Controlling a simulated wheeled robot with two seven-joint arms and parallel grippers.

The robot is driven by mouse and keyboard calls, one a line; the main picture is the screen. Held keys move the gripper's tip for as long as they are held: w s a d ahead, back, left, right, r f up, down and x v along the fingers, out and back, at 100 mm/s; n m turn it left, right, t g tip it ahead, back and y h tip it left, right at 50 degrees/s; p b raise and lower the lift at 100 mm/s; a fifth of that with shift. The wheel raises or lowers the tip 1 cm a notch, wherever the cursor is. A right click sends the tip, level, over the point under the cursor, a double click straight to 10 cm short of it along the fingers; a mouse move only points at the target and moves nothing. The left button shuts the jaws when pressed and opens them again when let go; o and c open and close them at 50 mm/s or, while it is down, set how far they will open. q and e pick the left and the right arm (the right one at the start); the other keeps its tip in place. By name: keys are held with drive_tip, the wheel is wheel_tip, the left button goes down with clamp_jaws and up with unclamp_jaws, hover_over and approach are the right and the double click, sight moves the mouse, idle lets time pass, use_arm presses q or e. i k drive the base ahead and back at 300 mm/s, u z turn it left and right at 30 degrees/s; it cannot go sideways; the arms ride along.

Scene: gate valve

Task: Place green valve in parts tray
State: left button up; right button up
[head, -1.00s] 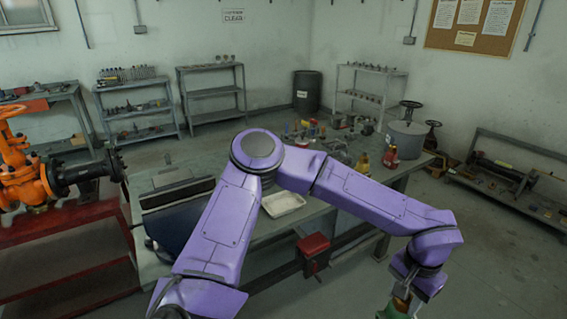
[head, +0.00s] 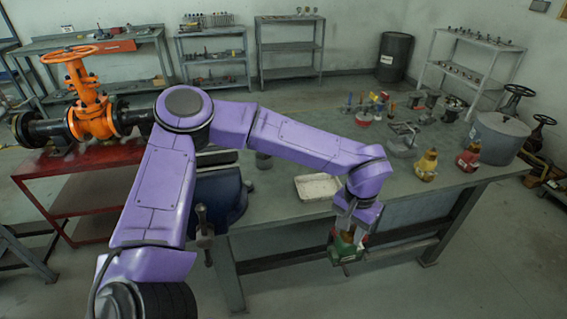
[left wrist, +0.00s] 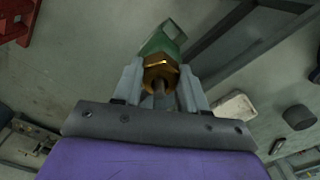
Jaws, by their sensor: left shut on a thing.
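My left gripper (head: 352,226) is shut on the green valve (head: 343,248) and holds it in front of the table's near edge. In the left wrist view, the green body (left wrist: 163,40) points away from my left gripper (left wrist: 160,88), with a brass hex part (left wrist: 160,70) between the fingers. The white parts tray (head: 318,188) lies on the table, behind and slightly left of the valve in the head view. It also shows in the left wrist view (left wrist: 232,110), to the right of the gripper, and looks empty. My right gripper is not in view.
The grey table (head: 275,205) carries a yellow valve (head: 427,165), a red valve (head: 468,160), a large grey pot (head: 498,138) and small parts behind. A blue vise (head: 228,195) is left of the tray. An orange gate valve (head: 90,110) stands on a red bench.

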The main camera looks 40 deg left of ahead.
sight(318, 189)
drive_tip(key=u, duration=0.55)
drive_tip(key=i, duration=0.5)
drive_tip(key=u, duration=0.5)
